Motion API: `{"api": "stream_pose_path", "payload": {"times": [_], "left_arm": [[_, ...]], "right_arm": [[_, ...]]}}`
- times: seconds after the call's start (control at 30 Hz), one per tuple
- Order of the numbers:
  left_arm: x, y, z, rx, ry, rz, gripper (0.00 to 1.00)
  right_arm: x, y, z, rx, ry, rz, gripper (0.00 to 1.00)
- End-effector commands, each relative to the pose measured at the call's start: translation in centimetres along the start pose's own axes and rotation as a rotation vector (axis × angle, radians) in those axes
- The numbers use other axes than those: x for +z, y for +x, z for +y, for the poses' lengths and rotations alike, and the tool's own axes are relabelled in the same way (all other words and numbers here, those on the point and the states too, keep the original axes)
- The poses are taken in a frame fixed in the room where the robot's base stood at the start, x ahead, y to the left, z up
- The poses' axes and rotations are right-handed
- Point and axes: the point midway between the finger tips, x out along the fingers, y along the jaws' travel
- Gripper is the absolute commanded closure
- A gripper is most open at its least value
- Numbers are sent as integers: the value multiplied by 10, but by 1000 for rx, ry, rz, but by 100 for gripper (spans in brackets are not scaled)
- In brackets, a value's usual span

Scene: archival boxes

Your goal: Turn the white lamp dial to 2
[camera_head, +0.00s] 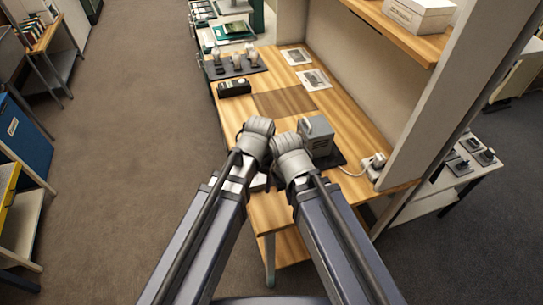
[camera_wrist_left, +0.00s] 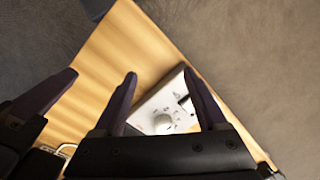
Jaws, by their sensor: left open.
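The white lamp control panel (camera_wrist_left: 165,108) lies on the wooden desk in the left wrist view. It has a round white dial (camera_wrist_left: 162,124) with small dark marks around it; I cannot read its setting. My left gripper (camera_wrist_left: 160,73) is open, with its two dark fingers on either side of the panel in that view and nothing between them. I cannot tell whether they touch the dial. In the head view a small white part of the panel (camera_head: 261,182) shows between my arms. My right gripper (camera_head: 290,152) is beside the left one; its fingertips are hidden there.
A grey box-shaped device (camera_head: 317,134) stands on a dark mat close to my right gripper. A white cable runs to a socket block (camera_head: 376,163). A black device (camera_head: 234,88) and a dark tray of bulbs (camera_head: 236,67) stand farther back. The desk's middle is clear.

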Motion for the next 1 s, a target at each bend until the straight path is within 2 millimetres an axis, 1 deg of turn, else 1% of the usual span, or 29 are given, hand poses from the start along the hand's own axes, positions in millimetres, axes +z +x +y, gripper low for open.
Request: {"api": "stream_pose_path", "payload": {"times": [0.03,0.27,0.3,0.4,0.53,0.77,0.87,1.0], "left_arm": [[-19,-11,-1,6,9,6,26],[-79,-35,-4,35,64,34,26],[-90,-40,-5,40,75,40,26],[-110,-47,-6,50,95,51,26],[-120,-50,-6,56,109,58,26],[-119,-46,-6,56,110,59,26],[-120,-42,-6,56,110,59,26],[-120,-30,-5,56,110,59,26]], "right_arm": [[1,-10,1,0,0,0,100],[2,-31,3,0,0,0,100],[2,-35,3,0,0,0,100],[3,-42,4,0,0,0,100],[3,-44,4,0,0,0,100],[2,-40,4,0,0,0,100],[2,-36,3,0,0,0,100],[2,-24,2,0,0,0,100]]}}
